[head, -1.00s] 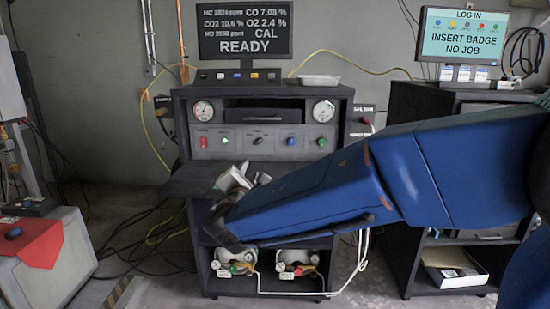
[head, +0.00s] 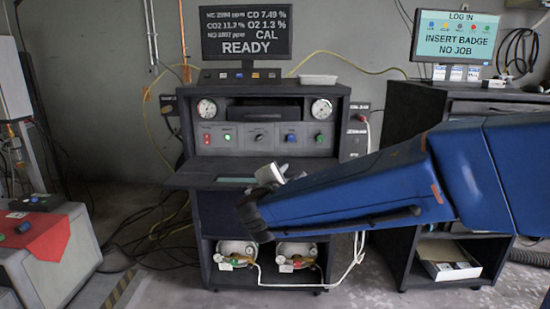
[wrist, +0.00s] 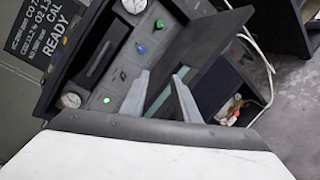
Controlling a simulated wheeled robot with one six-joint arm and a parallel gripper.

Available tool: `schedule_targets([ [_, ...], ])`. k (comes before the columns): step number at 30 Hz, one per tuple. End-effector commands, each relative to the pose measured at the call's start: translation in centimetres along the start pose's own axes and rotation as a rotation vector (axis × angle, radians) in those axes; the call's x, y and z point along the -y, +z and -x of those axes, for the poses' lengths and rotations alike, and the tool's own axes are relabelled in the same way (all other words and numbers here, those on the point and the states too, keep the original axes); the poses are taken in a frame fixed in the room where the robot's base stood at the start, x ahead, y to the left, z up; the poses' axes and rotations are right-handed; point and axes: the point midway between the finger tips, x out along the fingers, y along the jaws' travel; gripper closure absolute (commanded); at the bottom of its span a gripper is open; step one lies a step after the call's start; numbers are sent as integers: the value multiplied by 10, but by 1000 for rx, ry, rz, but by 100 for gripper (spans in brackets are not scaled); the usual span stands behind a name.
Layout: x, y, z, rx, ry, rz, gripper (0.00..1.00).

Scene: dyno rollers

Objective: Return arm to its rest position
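My blue arm reaches in from the right in the head view, in front of the dark analyzer cabinet (head: 180,178). My gripper (head: 270,174) is at its left end, partly hidden behind the arm's wrist. In the wrist view my gripper (wrist: 158,92) shows two grey fingers standing apart with nothing between them. Beyond the fingers are the cabinet's control panel and its dark pull-out shelf (wrist: 205,45). The fingers appear clear of the shelf, though the exact gap is hard to tell.
A monitor (head: 245,30) reading READY stands on the cabinet. Gas bottles (head: 237,252) with a white hose sit below. A second cabinet with a login screen (head: 455,40) is at right, behind my arm. A grey box with a red cloth (head: 35,235) is at left.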

Motion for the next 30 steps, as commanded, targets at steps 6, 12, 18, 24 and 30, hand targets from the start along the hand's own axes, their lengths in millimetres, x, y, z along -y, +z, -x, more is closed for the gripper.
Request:
schedule_targets([
  [6,57,72,-3,80,-182,-148,72],
  [12,146,154,22,188,-439,-396,72],
  [18,228,204,73,282,-680,-691,72],
  [24,289,220,136,353,-880,-1013,72],
  [30,324,211,197,391,-1032,-1357,72],
])
